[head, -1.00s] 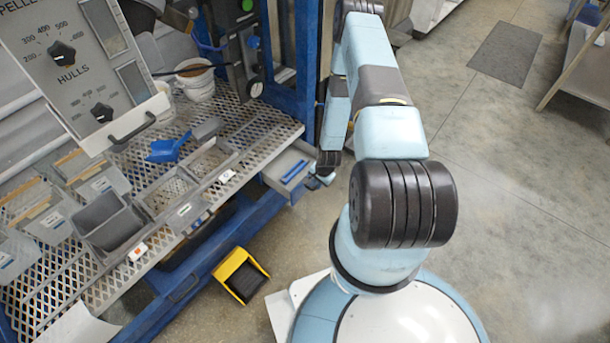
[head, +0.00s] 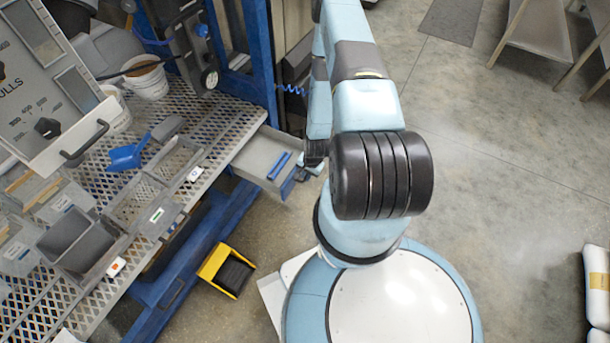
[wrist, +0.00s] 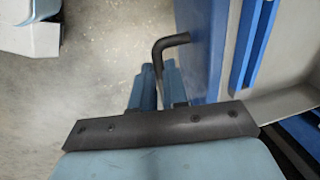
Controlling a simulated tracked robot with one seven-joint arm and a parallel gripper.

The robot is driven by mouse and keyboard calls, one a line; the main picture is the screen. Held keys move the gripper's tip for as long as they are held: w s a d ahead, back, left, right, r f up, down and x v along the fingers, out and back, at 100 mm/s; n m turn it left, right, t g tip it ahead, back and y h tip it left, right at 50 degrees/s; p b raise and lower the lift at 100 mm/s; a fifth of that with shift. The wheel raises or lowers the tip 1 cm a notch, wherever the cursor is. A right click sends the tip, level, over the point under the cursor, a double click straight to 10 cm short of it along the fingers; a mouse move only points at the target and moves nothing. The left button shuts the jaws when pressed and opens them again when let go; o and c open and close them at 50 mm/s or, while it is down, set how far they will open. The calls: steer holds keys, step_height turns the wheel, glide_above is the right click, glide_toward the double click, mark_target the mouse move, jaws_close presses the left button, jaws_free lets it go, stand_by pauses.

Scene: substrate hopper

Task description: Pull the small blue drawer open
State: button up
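The small drawer (head: 262,150) stands partly out from under the right end of the mesh bench in the head view. It is grey inside with a blue front, and a blue strip-shaped object (head: 280,165) lies in it. In the wrist view the blue front (wrist: 200,50) carries a dark bent handle (wrist: 172,41). My gripper (wrist: 160,88) has its two blue fingers on either side of the handle's lower part, closed on it. In the head view my gripper is mostly hidden by my arm at the drawer's front.
The mesh bench (head: 232,117) holds a blue scoop (head: 128,157), grey bins (head: 75,240), white tubs (head: 147,79) and a control panel (head: 45,100). White sacks (head: 597,285) lie at right. The floor right of my base is open.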

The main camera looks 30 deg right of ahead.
steer(key=o, duration=0.4)
steer(key=r, duration=0.4)
steer(key=s+d+r, duration=0.1)
steer(key=r, duration=0.4)
steer(key=s+r, duration=0.1)
steer(key=r, duration=0.3)
steer(key=shift+d+r, duration=0.2)
steer(key=shift+d, duration=0.05)
